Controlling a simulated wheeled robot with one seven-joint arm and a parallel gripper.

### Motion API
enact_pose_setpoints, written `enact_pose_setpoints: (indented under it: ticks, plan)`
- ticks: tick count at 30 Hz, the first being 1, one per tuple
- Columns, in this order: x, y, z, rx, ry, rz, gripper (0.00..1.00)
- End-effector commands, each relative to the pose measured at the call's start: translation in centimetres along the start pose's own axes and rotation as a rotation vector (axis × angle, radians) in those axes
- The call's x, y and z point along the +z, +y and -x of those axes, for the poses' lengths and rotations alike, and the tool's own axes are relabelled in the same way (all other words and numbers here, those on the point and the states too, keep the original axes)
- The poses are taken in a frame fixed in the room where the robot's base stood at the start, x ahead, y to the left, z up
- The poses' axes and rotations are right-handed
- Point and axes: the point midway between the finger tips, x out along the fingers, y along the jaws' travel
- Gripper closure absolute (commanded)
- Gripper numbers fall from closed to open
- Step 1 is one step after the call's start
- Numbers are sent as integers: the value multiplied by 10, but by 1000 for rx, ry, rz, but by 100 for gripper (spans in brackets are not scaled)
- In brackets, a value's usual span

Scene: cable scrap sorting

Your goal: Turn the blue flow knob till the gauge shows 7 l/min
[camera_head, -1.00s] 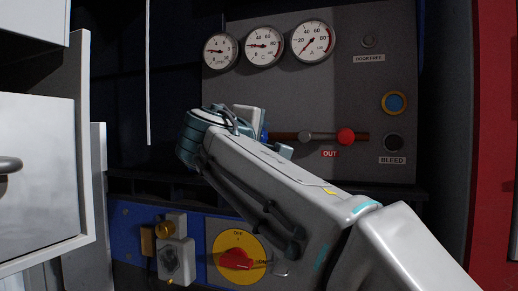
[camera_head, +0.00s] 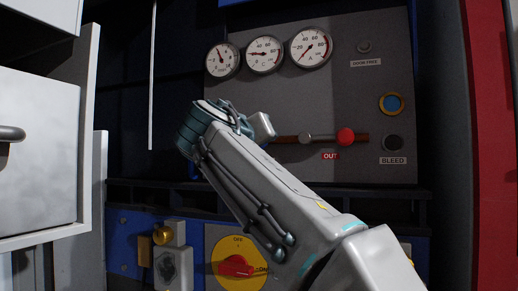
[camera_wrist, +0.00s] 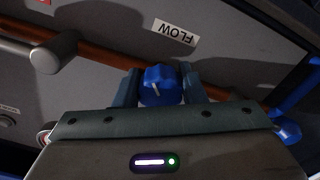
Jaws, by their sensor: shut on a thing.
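The blue flow knob (camera_wrist: 158,86) with a pale pointer line is between my gripper's (camera_wrist: 161,90) two fingers in the wrist view; they are shut on it. A FLOW label (camera_wrist: 175,33) is beside it. In the head view my arm hides the knob and fingertips. Three round gauges sit along the panel top. The left gauge (camera_head: 222,60) has its needle pointing up and slightly left; its unit is too small to read. The middle gauge (camera_head: 264,55) needle points left. The right gauge (camera_head: 311,48) needle points down-left.
A rod with a red ball (camera_head: 346,137) crosses the panel right of my wrist, above an OUT label. A BLEED button (camera_head: 393,143) and a blue button with a yellow ring (camera_head: 391,104) are farther right. A red rotary switch (camera_head: 235,267) is below. A white drawer (camera_head: 40,150) stands left.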

Motion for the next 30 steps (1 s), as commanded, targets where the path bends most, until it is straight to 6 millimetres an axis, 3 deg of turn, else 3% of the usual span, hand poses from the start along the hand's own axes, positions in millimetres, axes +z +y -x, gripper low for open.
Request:
enact_pose_setpoints:
  ticks: [15,30]
  plan:
    - [1,-4,0,-1,-2,-396,86]
    - [0,-4,0,-2,-3,-511,86]
